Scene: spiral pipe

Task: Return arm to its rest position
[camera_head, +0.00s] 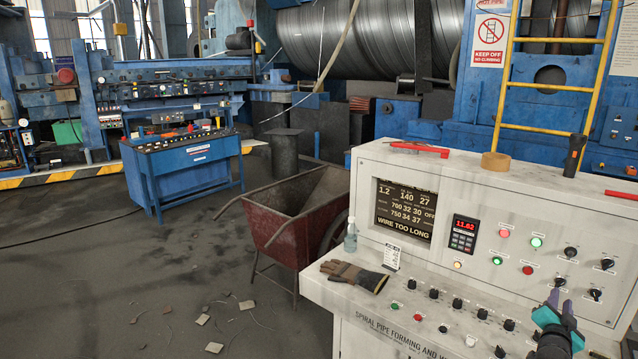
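My gripper (560,299) is at the lower right, in front of the grey-white control console (470,185). It has teal and dark parts and two purple fingers pointing up. The fingertips stand a little apart, and I see nothing held between them. The gripper overlaps the right part of the console's lower panel in the picture, close to the dark knobs. I cannot tell whether it touches the panel. Most of my arm is outside the frame.
Open floor with debris lies further left.

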